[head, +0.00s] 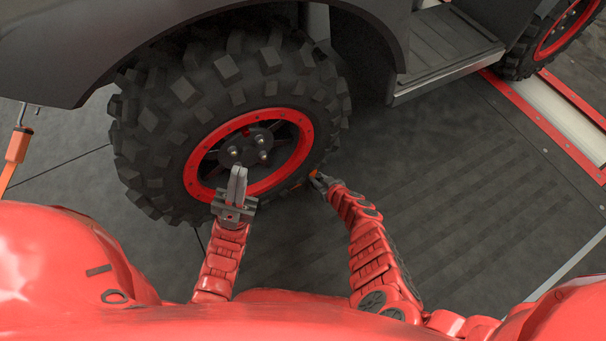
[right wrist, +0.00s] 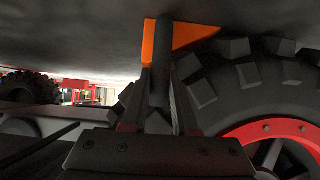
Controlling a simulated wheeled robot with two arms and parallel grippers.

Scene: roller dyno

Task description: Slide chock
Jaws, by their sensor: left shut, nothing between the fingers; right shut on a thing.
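The orange chock (right wrist: 205,37) shows in the right wrist view, with the floor at the top of the picture. It is close to the knobby tyre (right wrist: 265,90); I cannot tell whether they touch. My right gripper (right wrist: 160,90) is shut on a dark upright bar that appears to be the chock's handle. In the head view only a bit of the orange chock (head: 314,173) shows, at the tyre's lower right, mostly hidden by the right gripper (head: 319,180). My left gripper (head: 238,182) is shut and empty, in front of the red-rimmed wheel (head: 245,155).
The dark vehicle body (head: 75,45) and its side step (head: 440,60) overhang the floor. A second wheel (head: 555,35) stands at the upper right beside a red-edged roller strip (head: 550,105). An orange strap (head: 16,150) hangs at the left. Floor right of the right arm is clear.

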